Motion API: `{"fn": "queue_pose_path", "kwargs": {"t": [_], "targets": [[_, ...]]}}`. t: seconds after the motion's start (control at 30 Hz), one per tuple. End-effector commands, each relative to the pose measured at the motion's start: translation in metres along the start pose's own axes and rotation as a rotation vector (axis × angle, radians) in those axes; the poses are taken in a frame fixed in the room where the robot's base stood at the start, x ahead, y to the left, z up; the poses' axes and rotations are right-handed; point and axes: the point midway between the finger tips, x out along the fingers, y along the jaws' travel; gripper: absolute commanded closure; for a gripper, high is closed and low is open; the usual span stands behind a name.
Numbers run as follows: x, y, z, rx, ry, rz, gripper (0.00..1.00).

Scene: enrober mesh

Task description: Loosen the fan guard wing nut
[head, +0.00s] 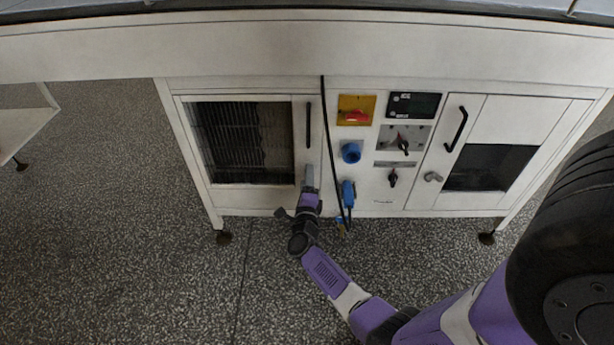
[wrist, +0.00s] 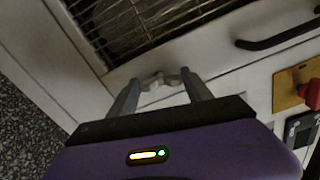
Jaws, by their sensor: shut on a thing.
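The wing nut (wrist: 158,77) is a small grey metal piece with two wings on the white panel, just beside the fan guard. The fan guard (head: 238,142) is a dark wire grille in the left door; its bars also show in the wrist view (wrist: 128,22). My gripper (head: 309,172) is low at the right side of that door, and it shows from behind in the wrist view (wrist: 160,84). Its two grey fingers are on either side of the wing nut and shut on it. In the head view my gripper hides the wing nut.
A black door handle (head: 308,125) is just above my gripper. A black cable (head: 327,130) hangs close to its right, near a blue plug (head: 348,194). Further right are a yellow switch plate (head: 356,110) and black knobs. The speckled floor (head: 120,220) is clear at left.

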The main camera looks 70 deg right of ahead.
Motion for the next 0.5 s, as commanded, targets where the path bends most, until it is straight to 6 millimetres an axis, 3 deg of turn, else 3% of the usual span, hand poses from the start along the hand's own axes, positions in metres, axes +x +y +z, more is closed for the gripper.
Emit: {"fn": "queue_pose_path", "kwargs": {"t": [0.5], "targets": [[-0.0004,0.0014,0.0001,-0.221,-0.001,0.001,0.82]]}}
